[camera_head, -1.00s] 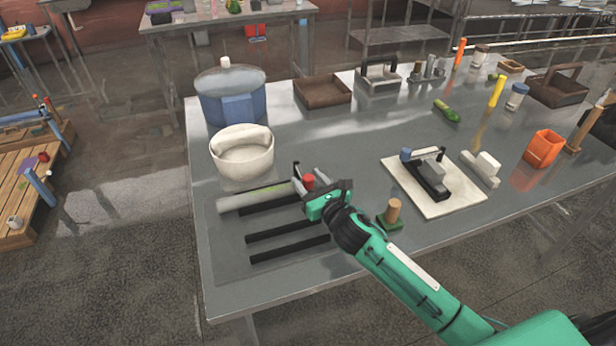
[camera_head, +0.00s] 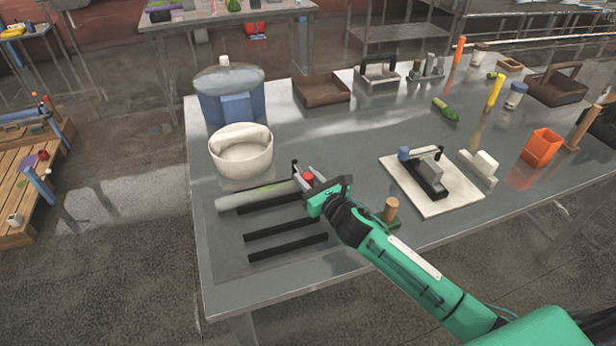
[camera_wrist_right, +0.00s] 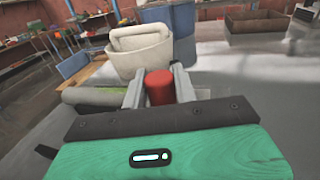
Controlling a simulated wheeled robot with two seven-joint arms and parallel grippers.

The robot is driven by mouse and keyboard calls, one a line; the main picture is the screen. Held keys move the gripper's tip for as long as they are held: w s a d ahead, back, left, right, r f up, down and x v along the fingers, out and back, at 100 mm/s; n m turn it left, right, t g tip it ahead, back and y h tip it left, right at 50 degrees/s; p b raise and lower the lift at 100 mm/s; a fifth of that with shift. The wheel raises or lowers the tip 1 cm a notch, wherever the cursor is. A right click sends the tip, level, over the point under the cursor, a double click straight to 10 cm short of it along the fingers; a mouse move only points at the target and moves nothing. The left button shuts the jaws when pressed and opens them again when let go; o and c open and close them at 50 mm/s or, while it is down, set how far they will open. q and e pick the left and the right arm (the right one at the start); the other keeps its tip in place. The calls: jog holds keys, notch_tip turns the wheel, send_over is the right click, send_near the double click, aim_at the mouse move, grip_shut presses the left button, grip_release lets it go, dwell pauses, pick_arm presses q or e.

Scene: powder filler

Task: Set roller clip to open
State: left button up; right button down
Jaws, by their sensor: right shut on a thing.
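My right gripper (camera_head: 306,180) comes in from the lower right and is shut on a red cylindrical knob (camera_head: 308,176). In the right wrist view the knob (camera_wrist_right: 159,88) stands upright between the two grey fingers. The knob is at the right end of a pale grey-green tube (camera_head: 250,196) lying on the table. A small dark post (camera_head: 295,166) stands just behind the fingers. I cannot tell which of these parts is the roller clip, because the gripper hides the knob's base. My left gripper is not in view.
A white tub (camera_head: 241,158) and a blue lidded pot (camera_head: 228,95) stand behind the tube. Black strips (camera_head: 287,247) lie in front of it. A wooden peg on a green base (camera_head: 391,209) is close to my right arm. A white board (camera_head: 450,200) with a clamp lies farther right.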

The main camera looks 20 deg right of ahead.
jog(key=shift+w+d+r+n+y, duration=0.1)
jog(key=shift+d+r+n+y, duration=0.1)
jog(key=shift+d+n+y, duration=0.25)
jog(key=shift+w+d+f+n+g+y, duration=0.15)
jog(key=shift+d+n+g+y, duration=0.3)
jog(key=shift+y, duration=0.3)
jog(key=shift+d+y, duration=0.15)
jog(key=shift+y, duration=0.15)
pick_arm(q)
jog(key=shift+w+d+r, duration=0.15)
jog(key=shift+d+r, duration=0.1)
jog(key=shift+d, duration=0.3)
pick_arm(e)
jog(key=shift+n+g+y, duration=0.25)
jog(key=shift+n+y, duration=0.05)
jog(key=shift+d, duration=0.1)
jog(key=c, duration=1.1)
grip_release()
